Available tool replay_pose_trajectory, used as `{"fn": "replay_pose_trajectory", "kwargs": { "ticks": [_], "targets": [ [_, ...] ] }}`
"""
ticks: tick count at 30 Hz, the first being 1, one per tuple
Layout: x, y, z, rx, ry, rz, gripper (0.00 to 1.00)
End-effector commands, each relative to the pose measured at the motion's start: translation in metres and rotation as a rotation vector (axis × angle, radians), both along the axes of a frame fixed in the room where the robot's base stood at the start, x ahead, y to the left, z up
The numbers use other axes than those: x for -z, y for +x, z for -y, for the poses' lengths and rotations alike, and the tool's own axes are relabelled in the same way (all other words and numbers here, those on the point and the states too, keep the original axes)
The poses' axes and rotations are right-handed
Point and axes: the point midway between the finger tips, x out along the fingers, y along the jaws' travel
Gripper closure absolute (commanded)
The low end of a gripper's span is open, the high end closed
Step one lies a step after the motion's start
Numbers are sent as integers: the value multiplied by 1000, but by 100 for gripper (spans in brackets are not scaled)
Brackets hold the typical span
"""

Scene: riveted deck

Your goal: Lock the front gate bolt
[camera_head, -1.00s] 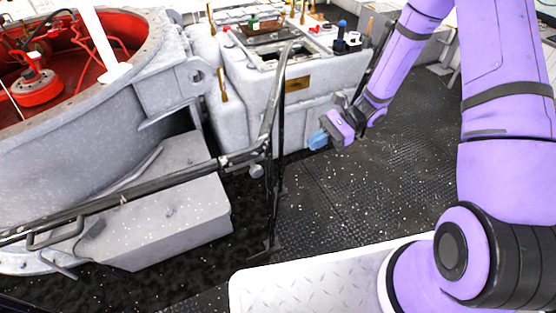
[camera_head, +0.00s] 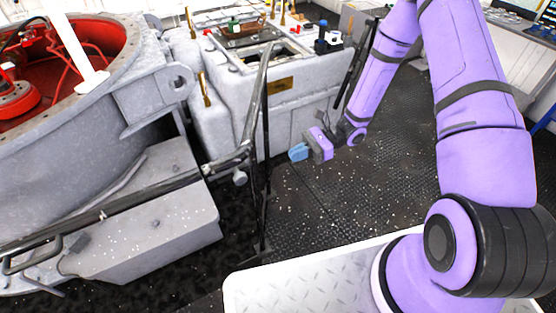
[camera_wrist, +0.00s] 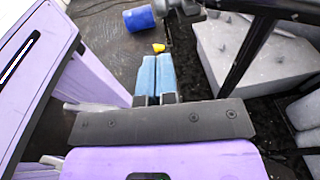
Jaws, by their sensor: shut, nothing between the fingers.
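A dark metal railing with a gate-like upright post (camera_head: 266,140) stands left of my gripper in the head view. A small round grey knob (camera_head: 240,178) sits on the rail joint. I cannot tell whether it is the front gate bolt, and no other bolt shows clearly. My gripper (camera_head: 298,152), with light blue fingers, is shut and empty, to the right of the post and apart from it in the picture. In the wrist view the gripper's fingers (camera_wrist: 157,58) lie side by side, and a dark bar (camera_wrist: 245,55) slants to their right.
A grey console (camera_head: 285,115) with levers stands behind the gripper. A large grey drum (camera_head: 70,150) with a red inside and a grey step box (camera_head: 150,235) lie left of the rail. The wrist view shows a blue cylinder (camera_wrist: 138,18) and a small yellow piece (camera_wrist: 158,47). Dark deck (camera_head: 320,205) is open.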

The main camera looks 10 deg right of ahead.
Motion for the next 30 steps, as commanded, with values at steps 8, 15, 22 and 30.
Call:
{"fn": "replay_pose_trajectory", "kwargs": {
  "ticks": [8, 15, 22, 30],
  "targets": [
    [7, -9, -47, -5, 1, -3, 100],
    [14, -17, -90, -4, 1, -3, 100],
    [19, -22, -118, -3, 1, -2, 100],
    [20, -23, -126, -1, 0, -1, 100]
  ]
}}
